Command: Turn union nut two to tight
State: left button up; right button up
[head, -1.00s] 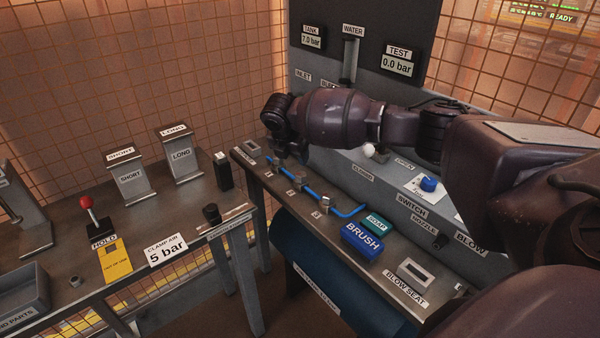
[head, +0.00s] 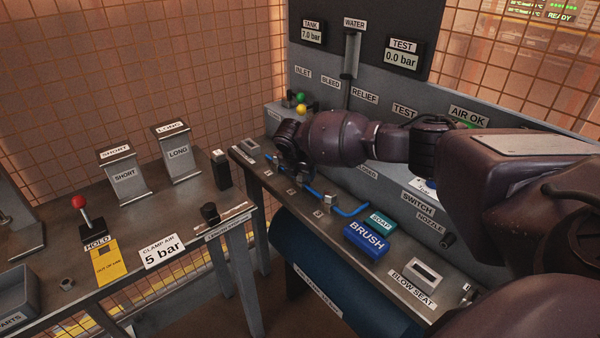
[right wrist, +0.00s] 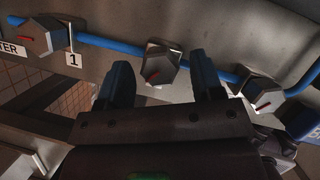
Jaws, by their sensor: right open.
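In the right wrist view, a blue pipe (right wrist: 115,44) runs through several grey union nuts with red marks. One nut (right wrist: 42,38) is beside the label 1 (right wrist: 73,58). The middle nut (right wrist: 160,65), apparently union nut two, is ahead of the gap between my fingers. Another nut (right wrist: 262,92) is at the right. My right gripper (right wrist: 162,82) is open with nothing between its fingers. In the head view my right gripper (head: 290,173) is low over the pipe (head: 346,210) and partly hides it. My left gripper is out of view.
The blue BRUSH block (head: 366,240), teal SOAP block (head: 379,223) and blow seat (head: 423,272) are at the bench's near end. A back panel with gauges (head: 403,57) stands behind. The left table holds a red-knobbed lever (head: 80,203) and SHORT and LONG stands (head: 178,153).

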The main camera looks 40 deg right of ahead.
jog(key=c, duration=0.9)
jog(key=shift+c, duration=0.2)
jog(key=shift+m, duration=0.3)
jog(key=shift+w+m+g+p, duration=0.1)
jog(key=shift+m+g+p, duration=0.3)
jog(key=shift+m, duration=0.5)
jog(key=shift+a+m+g+h, duration=0.1)
jog(key=shift+m+g+h, duration=0.25)
jog(key=shift+m, duration=0.55)
jog(key=m+g, duration=0.1)
jog(key=m, duration=0.1)
jog(key=m+g, duration=0.1)
jog(key=m, duration=0.2)
jog(key=shift+w+f, duration=0.1)
jog(key=shift+w, duration=0.05)
jog(key=shift+m+g, duration=0.25)
jog(key=shift+m, duration=0.55)
